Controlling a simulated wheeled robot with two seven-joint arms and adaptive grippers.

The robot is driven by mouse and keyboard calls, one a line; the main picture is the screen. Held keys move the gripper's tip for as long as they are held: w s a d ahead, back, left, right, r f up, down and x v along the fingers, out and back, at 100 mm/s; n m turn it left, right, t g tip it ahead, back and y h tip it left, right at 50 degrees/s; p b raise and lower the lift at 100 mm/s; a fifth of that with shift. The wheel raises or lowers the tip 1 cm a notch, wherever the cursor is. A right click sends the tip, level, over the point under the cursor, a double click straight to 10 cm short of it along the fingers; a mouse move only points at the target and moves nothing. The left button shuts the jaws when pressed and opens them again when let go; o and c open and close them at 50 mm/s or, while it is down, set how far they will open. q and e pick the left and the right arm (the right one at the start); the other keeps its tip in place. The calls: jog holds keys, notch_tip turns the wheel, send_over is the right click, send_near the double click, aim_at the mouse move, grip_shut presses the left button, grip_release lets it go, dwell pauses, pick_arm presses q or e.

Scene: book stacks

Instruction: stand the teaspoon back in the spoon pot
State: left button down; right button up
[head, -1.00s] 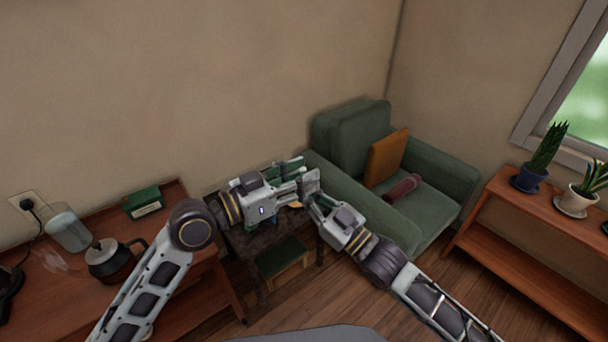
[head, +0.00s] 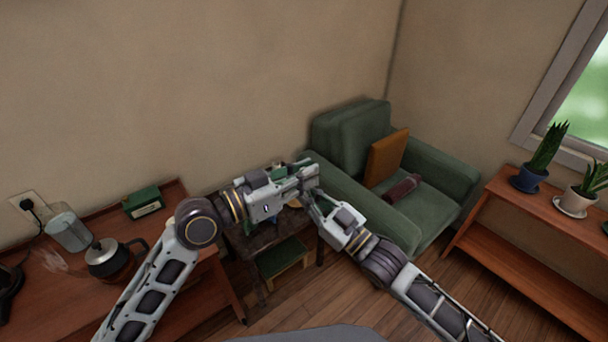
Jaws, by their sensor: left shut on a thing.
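My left gripper (head: 308,178) is over the small dark side table (head: 250,243), beside the armchair's arm. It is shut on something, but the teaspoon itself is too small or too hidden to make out. My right gripper (head: 312,202) comes in from the right, close to the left gripper's fingertips. Its fingers overlap the left one in the picture, so I cannot tell whether it is open or shut, or whether the two touch. I cannot make out the spoon pot. A small patch of blue shows just below my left gripper, mostly covered by it.
A green armchair (head: 345,145) with an orange cushion (head: 386,156) stands behind the grippers. A green-topped stool (head: 283,258) is under the side table. The left wooden table holds a coffee pot (head: 108,260), a glass jar (head: 68,232) and a green box (head: 143,202). Potted plants stand on the right shelf.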

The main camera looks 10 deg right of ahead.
jog(key=o, duration=0.5)
jog(key=shift+s+d, duration=0.1)
jog(key=shift+v, duration=5.85)
jog(key=shift+f, duration=0.15)
